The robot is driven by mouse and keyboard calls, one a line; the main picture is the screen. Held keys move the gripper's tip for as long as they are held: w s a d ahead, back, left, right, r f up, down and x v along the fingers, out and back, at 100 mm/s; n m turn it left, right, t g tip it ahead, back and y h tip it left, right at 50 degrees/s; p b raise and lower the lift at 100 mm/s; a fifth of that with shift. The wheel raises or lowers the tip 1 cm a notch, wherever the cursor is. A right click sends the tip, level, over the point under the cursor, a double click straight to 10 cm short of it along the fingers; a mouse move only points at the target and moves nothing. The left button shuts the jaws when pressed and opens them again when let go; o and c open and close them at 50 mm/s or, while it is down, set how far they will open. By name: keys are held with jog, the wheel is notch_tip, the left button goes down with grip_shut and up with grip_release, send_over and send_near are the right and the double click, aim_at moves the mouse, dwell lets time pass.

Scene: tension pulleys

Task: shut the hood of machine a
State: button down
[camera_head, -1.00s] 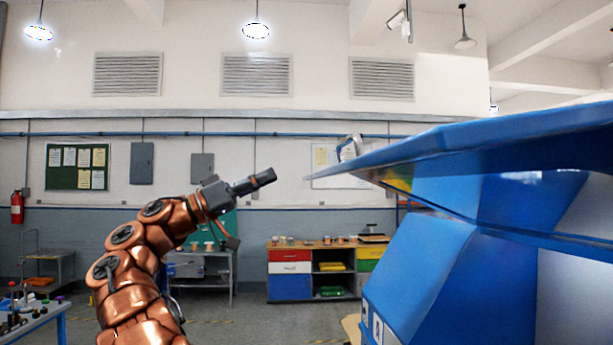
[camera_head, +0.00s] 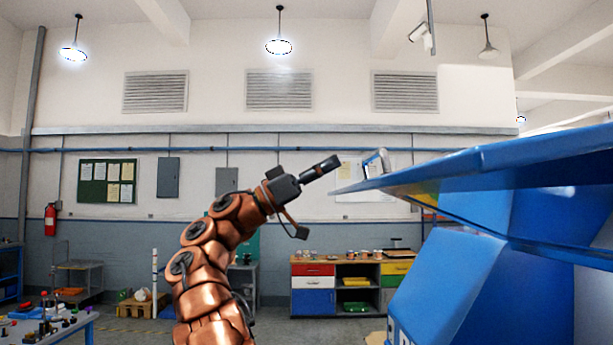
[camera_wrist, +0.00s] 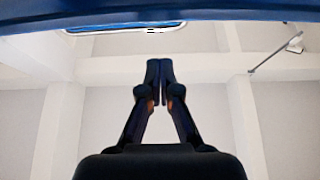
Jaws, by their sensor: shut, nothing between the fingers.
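The blue machine (camera_head: 462,275) stands at the right in the head view. Its blue hood (camera_head: 480,160) is raised and juts out to the left above the body. A light grey handle (camera_head: 376,163) stands up near the hood's left tip. My gripper (camera_head: 334,161) is shut and empty, to the left of the handle at about its height, seemingly apart from it. In the wrist view my gripper (camera_wrist: 159,62) has its fingertips together, pointing up the picture. A blue edge (camera_wrist: 200,12), likely the hood, crosses the top there beyond the fingertips.
A cabinet (camera_head: 345,285) with coloured drawers and small items stands by the back wall. A table (camera_head: 50,325) with small parts is at the lower left. A fire extinguisher (camera_head: 50,219) hangs on the left wall. The air left of the hood looks free.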

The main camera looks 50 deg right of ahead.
jog(key=shift+s+d+f, duration=0.15)
jog(key=shift+s+f, duration=0.1)
jog(key=shift+f, duration=0.65)
jog(key=shift+s+d+f, duration=0.15)
jog(key=shift+s+f, duration=0.05)
jog(key=shift+f, duration=0.7)
jog(key=shift+f+b, duration=0.15)
jog(key=shift+b, duration=0.15)
